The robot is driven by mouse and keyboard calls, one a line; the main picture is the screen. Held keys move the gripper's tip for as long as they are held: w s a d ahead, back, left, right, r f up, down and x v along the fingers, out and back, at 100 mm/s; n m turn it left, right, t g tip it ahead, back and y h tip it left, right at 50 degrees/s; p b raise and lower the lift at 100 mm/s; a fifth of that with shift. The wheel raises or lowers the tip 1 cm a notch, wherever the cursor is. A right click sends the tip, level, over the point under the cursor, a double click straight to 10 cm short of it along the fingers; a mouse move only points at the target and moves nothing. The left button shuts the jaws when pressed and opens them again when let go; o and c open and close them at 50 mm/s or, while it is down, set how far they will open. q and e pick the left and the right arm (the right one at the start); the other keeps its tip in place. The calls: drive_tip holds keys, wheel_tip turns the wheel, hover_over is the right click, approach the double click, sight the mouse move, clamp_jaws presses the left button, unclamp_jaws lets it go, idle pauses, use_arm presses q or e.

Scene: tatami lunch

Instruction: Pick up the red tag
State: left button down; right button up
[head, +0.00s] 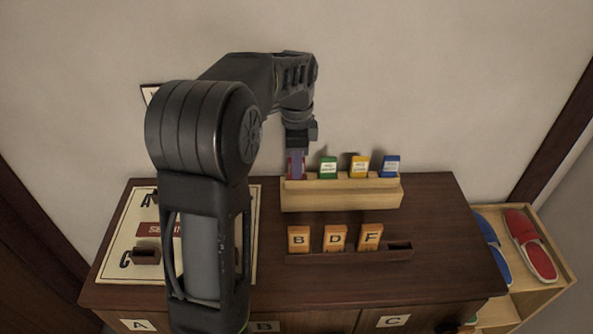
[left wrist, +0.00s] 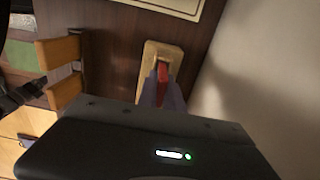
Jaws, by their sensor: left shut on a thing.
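The red tag (head: 289,166) is at the left end of the pale wooden rack (head: 340,195), mostly hidden by my left gripper (head: 297,168). In the left wrist view the red tag (left wrist: 163,72) shows between the two fingers of my left gripper (left wrist: 163,90), which is shut on it. The tag's lower part seems still at the rack (left wrist: 151,52); I cannot tell whether it is lifted at all.
Green (head: 328,167), yellow (head: 359,167) and blue (head: 391,166) tags stand to the right in the same rack. In front, wooden tiles B (head: 299,239), D (head: 335,238) and F (head: 370,237) stand in a dark holder. A lettered board (head: 122,225) lies left. The wall is close behind.

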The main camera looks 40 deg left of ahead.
use_arm(q)
drive_tip(key=shift+r, duration=0.1)
idle(0.4)
drive_tip(key=shift+r+b, duration=0.4)
drive_tip(key=shift+r, duration=0.35)
drive_tip(key=shift+s+a+r+b, duration=0.15)
drive_tip(key=shift+r+b, duration=0.25)
drive_tip(key=shift+r, duration=0.45)
drive_tip(key=s+a, duration=0.3)
drive_tip(key=s, duration=0.5)
drive_tip(key=s+a+b, duration=0.1)
drive_tip(key=s+a, duration=0.2)
drive_tip(key=s, duration=0.5)
drive_tip(key=shift+s, duration=0.3)
